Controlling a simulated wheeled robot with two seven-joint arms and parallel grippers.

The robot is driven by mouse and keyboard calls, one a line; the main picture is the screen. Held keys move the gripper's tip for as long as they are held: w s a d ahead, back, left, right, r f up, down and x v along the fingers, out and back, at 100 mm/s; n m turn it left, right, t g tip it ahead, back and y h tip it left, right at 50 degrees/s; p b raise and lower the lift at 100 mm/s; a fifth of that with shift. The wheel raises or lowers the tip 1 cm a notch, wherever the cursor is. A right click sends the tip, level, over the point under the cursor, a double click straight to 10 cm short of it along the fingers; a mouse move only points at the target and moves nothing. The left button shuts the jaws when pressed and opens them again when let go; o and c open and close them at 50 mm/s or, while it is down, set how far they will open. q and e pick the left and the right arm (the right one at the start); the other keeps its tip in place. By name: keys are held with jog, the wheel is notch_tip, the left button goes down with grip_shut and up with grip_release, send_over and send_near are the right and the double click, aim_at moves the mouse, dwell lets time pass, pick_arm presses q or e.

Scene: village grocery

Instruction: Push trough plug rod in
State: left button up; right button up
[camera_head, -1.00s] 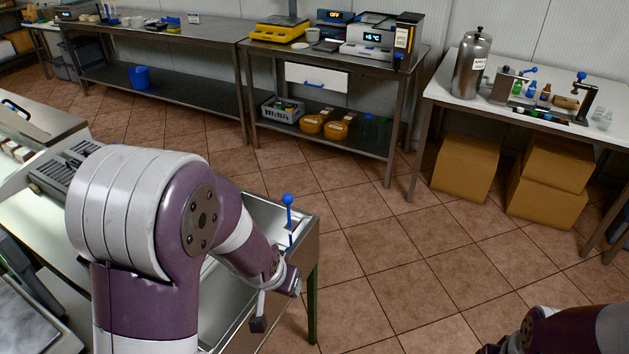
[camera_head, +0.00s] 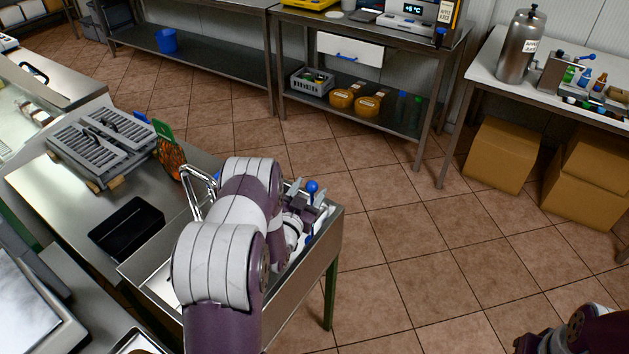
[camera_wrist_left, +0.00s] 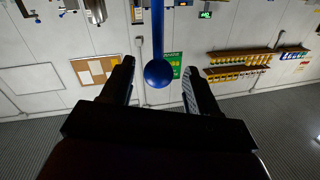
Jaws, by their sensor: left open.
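The plug rod's blue ball knob (camera_head: 312,187) stands above the steel trough (camera_head: 318,262), near its far right corner. In the left wrist view the blue ball (camera_wrist_left: 158,73) and its blue rod (camera_wrist_left: 157,25) show in line with the gap between the fingers. My left gripper (camera_head: 308,196) is close around the ball in the head view. Its fingers (camera_wrist_left: 160,82) are open, one on each side of the ball, with a visible gap to each. The lower rod and the plug are hidden by my arm. My right gripper is out of view; only part of my right arm shows.
A metal faucet (camera_head: 190,185) rises at the trough's back left. A black tray (camera_head: 126,228) and a slatted grey press (camera_head: 100,145) are on the counter to the left. Tiled floor right of the trough is free. Two cardboard boxes (camera_head: 492,155) (camera_head: 590,190) sit farther right.

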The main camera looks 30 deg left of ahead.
aim_at(315, 182)
pick_arm(q)
jog(key=w, duration=0.3)
jog(key=shift+w+r, duration=0.1)
jog(key=shift+w, duration=0.15)
jog(key=shift+w+a, duration=0.15)
jog(key=shift+w, duration=0.1)
